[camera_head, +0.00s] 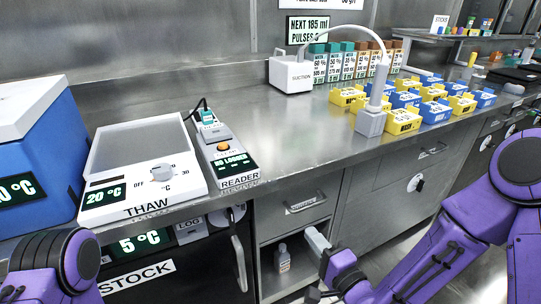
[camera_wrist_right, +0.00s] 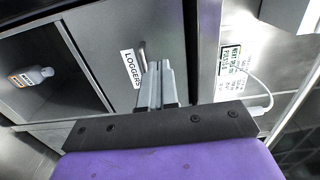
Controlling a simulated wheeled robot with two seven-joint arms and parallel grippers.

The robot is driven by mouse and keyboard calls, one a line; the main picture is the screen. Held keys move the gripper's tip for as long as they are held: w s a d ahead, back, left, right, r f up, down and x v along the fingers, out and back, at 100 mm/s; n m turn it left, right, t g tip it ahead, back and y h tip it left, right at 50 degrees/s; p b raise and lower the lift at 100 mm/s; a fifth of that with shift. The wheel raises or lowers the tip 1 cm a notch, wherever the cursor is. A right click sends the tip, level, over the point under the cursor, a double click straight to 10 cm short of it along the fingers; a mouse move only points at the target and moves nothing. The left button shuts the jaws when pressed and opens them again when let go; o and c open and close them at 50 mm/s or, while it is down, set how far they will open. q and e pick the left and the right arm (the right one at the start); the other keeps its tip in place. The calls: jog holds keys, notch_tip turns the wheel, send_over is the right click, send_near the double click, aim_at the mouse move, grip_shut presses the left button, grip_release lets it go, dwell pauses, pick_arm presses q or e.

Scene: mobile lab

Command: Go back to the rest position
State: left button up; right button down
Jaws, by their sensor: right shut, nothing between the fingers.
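My right gripper (camera_head: 316,238) is low in front of the bench, in front of the open cupboard bay below the drawer. Its grey fingers are together with nothing between them. In the right wrist view the shut fingers (camera_wrist_right: 154,80) point toward the LOGGERS drawer (camera_wrist_right: 127,55) and overlap its handle in the picture; I cannot tell any contact. My purple right arm comes in from the right edge. Only a purple and black part of my left arm shows at the lower left, and its gripper is out of the picture.
On the steel bench stand a blue cooler (camera_head: 38,150), a THAW plate (camera_head: 140,160), a READER (camera_head: 225,150), a SUCTION unit (camera_head: 291,74) and several yellow and blue boxes (camera_head: 405,122). A bottle (camera_head: 283,258) stands in the open bay. A fridge handle (camera_head: 239,262) sticks out below.

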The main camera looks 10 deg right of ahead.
jog(key=s+d+f+n+g+h, duration=0.3)
jog(key=d+f+g, duration=0.1)
jog(key=f, duration=0.5)
jog(key=s+d+f+n+g+h, duration=0.2)
jog(key=s+d+f+g, duration=0.1)
jog(key=f, duration=0.5)
jog(key=s+d+f+n+g+h, duration=0.1)
jog(key=s+d+f+g+h, duration=0.2)
jog(key=s+f, duration=0.5)
jog(key=s+d+f+n+g+h, duration=0.1)
jog(key=s+d+f+n+g, duration=0.2)
jog(key=s, duration=0.9)
notch_tip(320, 180, up, 16)
jog(key=w+m+g+p, duration=0.1)
jog(key=p, duration=1.5)
jog(key=shift+f+p, duration=0.2)
jog(key=shift+p, duration=0.1)
jog(key=shift+d, duration=0.1)
